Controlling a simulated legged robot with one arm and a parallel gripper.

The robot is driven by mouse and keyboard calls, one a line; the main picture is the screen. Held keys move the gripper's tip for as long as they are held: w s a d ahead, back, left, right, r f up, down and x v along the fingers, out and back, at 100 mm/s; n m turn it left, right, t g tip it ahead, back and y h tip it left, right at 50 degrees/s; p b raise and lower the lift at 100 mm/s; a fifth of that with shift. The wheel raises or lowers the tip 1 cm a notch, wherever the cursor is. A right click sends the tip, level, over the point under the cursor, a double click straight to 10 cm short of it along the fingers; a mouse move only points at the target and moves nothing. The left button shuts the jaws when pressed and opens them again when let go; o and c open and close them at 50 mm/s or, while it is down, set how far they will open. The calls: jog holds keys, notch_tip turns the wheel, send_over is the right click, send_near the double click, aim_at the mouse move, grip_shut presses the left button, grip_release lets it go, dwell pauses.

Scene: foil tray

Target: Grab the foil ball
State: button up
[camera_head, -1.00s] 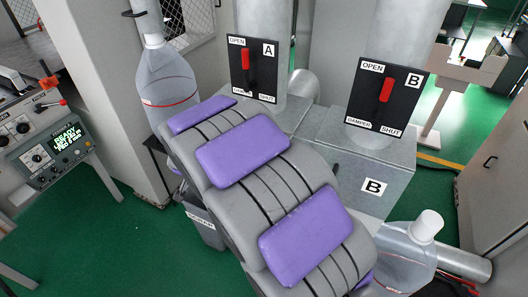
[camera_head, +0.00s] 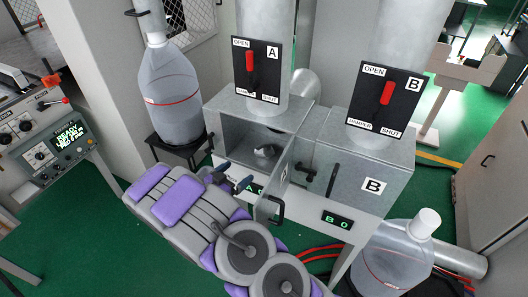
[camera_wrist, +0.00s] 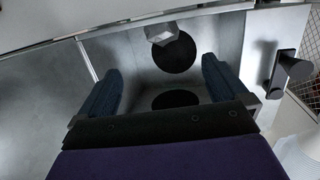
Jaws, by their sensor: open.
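The foil ball (camera_head: 266,151) is a small, crumpled silvery lump inside the open box A (camera_head: 233,128). In the wrist view a faceted grey lump, which looks like the foil ball (camera_wrist: 161,32), shows beyond the fingertips, near a dark round opening in the back wall. My gripper (camera_head: 236,172) is at the front of box A, low and left of the ball in the head view. In the wrist view my gripper (camera_wrist: 160,72) has its two dark blue fingers wide apart, with nothing between them. The ball is apart from both fingers.
The open door (camera_head: 283,180) of box A stands out just right of my gripper. Box B (camera_head: 374,185) is closed, with a dark handle. Large clear bottles stand left (camera_head: 170,95) and right (camera_head: 390,265). A control panel (camera_head: 60,140) is at far left.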

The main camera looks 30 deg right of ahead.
jog(key=d, duration=0.1)
jog(key=b, duration=0.2)
send_near(264, 152)
jog(key=w+d+f, duration=0.1)
jog(key=d, duration=0.1)
jog(key=w+d+f, duration=0.1)
jog(key=w+d, duration=0.1)
jog(key=shift+d+f, duration=0.15)
jog(key=shift+f, duration=0.1)
jog(key=shift+w+d, duration=0.25)
jog(key=shift+w, duration=0.15)
jog(key=b+x, duration=0.1)
jog(key=x, duration=0.4)
jog(key=shift+w+d+f, duration=0.15)
jog(key=shift+d+f, duration=0.05)
jog(key=shift+d, duration=0.1)
jog(key=shift+a, duration=0.1)
jog(key=shift+c, duration=0.2)
jog(key=c, duration=1)
